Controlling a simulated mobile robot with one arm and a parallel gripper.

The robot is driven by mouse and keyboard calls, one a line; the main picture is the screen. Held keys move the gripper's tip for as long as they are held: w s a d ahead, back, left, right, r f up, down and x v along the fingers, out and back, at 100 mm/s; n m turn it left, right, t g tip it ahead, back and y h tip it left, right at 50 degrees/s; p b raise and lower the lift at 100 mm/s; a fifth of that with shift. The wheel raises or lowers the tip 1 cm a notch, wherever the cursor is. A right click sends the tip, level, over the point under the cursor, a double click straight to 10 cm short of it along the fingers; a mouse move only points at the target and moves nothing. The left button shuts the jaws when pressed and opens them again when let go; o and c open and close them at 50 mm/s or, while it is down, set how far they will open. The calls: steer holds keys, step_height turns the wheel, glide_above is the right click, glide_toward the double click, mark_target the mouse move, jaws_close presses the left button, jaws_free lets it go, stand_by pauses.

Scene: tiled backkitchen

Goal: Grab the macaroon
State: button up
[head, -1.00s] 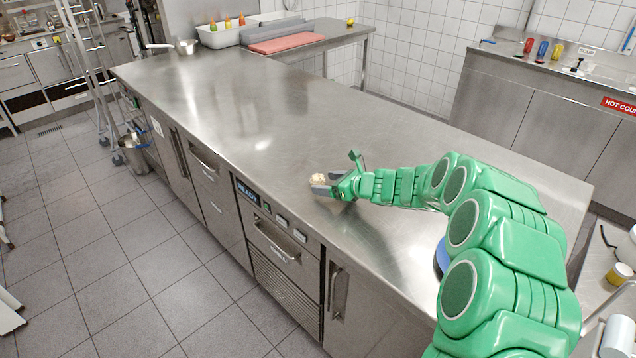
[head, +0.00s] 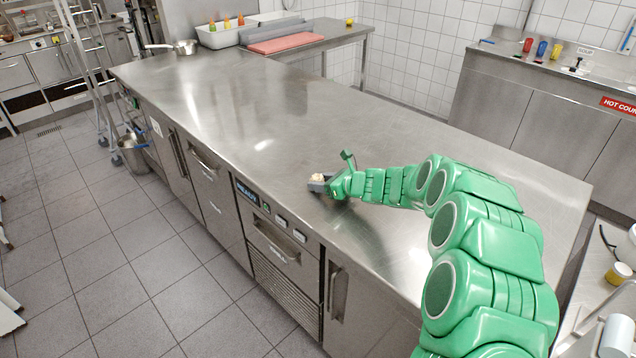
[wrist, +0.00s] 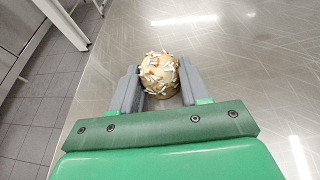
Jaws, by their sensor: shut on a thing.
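The macaroon (wrist: 159,70) is a small, round, cream-coloured piece with white and brown flecks. In the wrist view it sits between the two grey fingers of my gripper (wrist: 158,88), which are shut on it. In the head view the macaroon (head: 319,177) shows at the tip of my gripper (head: 318,184), close above or on the steel counter near its front edge. I cannot tell whether it touches the counter. Its lower part is hidden by the fingers.
The steel counter (head: 240,105) is bare around my gripper. A pan (head: 185,47) stands at its far left end. A white bin with bottles (head: 222,36) and a red board (head: 285,39) are beyond. The tiled floor (head: 110,240) lies left of the counter.

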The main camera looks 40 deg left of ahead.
mark_target(321, 178)
steer(key=shift+r, duration=0.1)
steer(key=shift+r, duration=0.35)
step_height(321, 178, up, 2)
steer(key=shift+r, duration=0.2)
steer(key=s+d+r, duration=0.8)
steer(key=d+r, duration=0.1)
steer(key=d, duration=0.2)
steer(key=shift+s+r, duration=0.15)
steer(key=shift+r, duration=0.2)
